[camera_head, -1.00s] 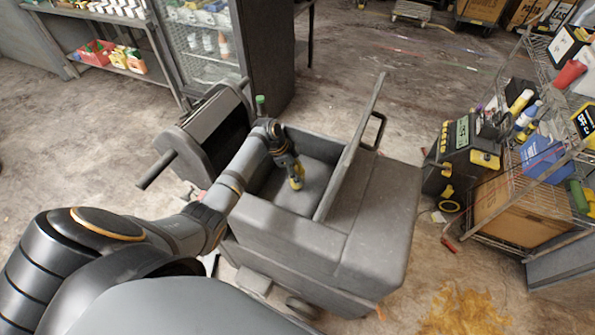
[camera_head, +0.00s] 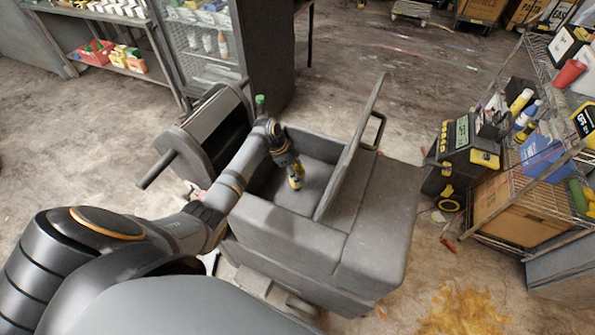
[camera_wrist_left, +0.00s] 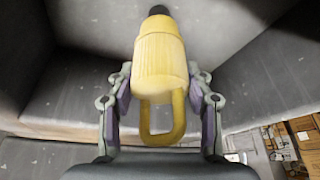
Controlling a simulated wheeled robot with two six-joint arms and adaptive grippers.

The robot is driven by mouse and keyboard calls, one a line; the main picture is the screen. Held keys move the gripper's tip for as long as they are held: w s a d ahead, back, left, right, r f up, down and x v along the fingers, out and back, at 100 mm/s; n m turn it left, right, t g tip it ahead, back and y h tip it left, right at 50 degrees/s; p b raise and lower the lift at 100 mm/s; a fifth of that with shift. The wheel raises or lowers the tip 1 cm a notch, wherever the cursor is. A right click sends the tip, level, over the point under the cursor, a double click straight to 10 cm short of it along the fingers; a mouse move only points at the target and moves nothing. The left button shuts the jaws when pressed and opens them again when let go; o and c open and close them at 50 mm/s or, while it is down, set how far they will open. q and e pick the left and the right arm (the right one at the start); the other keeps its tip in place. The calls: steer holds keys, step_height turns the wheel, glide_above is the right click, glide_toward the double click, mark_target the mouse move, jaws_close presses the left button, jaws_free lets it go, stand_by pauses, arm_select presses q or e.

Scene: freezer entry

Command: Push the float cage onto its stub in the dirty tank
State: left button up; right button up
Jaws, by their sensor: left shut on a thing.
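The float cage (camera_wrist_left: 160,62) is a ribbed yellow cylinder with a yellow loop at its near end. My left gripper (camera_wrist_left: 160,100) is shut on it, with one finger on each side. A dark tip (camera_wrist_left: 158,10) shows past the cage's far end; I cannot tell whether it is the stub. The stub is not clearly seen. My right gripper is out of view.
The raised grey lid (camera_head: 350,150) stands right beside the tank opening. A grey roller-like unit (camera_head: 205,135) is on the machine's left. A wire shelf (camera_head: 530,200) with bottles and boxes stands at the right. A yellow-brown spill (camera_head: 465,312) lies on the floor.

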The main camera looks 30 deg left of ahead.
arm_select(q)
steer(key=shift+f+b, duration=1.25)
steer(key=shift+f, duration=0.45)
steer(key=o, duration=1.2)
steer(key=shift+r, duration=0.1)
steer(key=shift+o, duration=0.2)
steer(key=shift+a+r, duration=0.1)
steer(key=shift+r, duration=0.15)
steer(key=v, duration=1.1)
steer(key=shift+r, duration=0.2)
steer(key=shift+a, duration=0.1)
